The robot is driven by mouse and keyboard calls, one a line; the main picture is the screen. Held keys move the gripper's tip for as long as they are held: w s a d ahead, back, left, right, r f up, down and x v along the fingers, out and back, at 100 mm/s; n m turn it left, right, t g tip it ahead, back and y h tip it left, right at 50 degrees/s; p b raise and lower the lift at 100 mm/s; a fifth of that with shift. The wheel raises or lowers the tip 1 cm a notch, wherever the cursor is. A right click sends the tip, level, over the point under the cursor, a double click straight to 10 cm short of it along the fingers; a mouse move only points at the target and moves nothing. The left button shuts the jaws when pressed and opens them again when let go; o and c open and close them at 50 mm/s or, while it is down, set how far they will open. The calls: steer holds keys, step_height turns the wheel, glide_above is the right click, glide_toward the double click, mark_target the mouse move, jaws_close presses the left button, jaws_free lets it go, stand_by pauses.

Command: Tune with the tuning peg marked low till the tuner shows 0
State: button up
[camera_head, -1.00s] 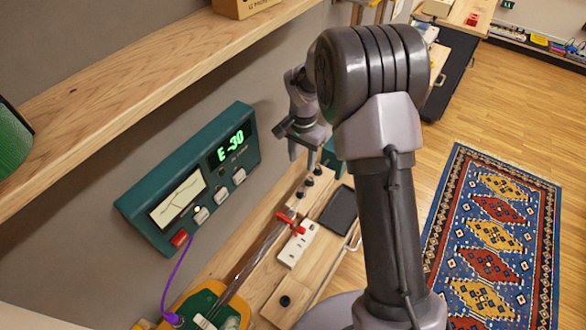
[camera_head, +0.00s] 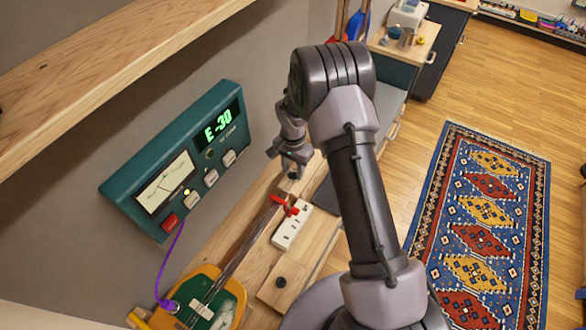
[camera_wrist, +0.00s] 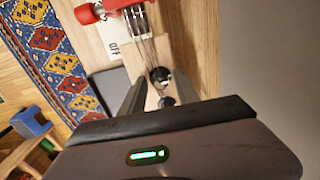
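The green tuner (camera_head: 150,155) on the wall has a lit display (camera_head: 217,125) reading "E -30", with a needle dial below it. The stringed instrument, with its yellow and green body (camera_head: 232,290), lies on the wooden bench, its neck (camera_head: 250,236) running up to the pegs. A purple cable links it to the tuner. My gripper (camera_head: 292,170) is at the peg end. In the wrist view my gripper (camera_wrist: 158,84) is open, with a dark peg (camera_wrist: 160,75) between its fingers and another peg (camera_wrist: 167,102) nearer the palm. I cannot read any peg's marking or tell whether the fingers touch a peg.
A red clamp-like piece (camera_head: 284,206) sits across the neck near the pegs. A wooden shelf (camera_head: 110,75) overhangs at upper left. A patterned rug (camera_head: 480,240) covers open floor to the right.

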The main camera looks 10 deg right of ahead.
jaws_close()
steer(key=shift+f+m+b, duration=0.1)
steer(key=shift+m+b, duration=0.2)
steer(key=shift+b, duration=0.1)
steer(key=shift+f+m+b, duration=0.1)
steer(key=shift+m+b, duration=0.9)
steer(key=shift+b, duration=0.05)
steer(key=m+b, duration=0.2)
steer(key=shift+m, duration=0.4)
steer(key=m+b, duration=0.3)
steer(key=m, duration=0.1)
steer(key=shift+r+m+b, duration=0.2)
steer(key=shift+m+b, duration=0.75)
steer(key=shift+m, duration=0.15)
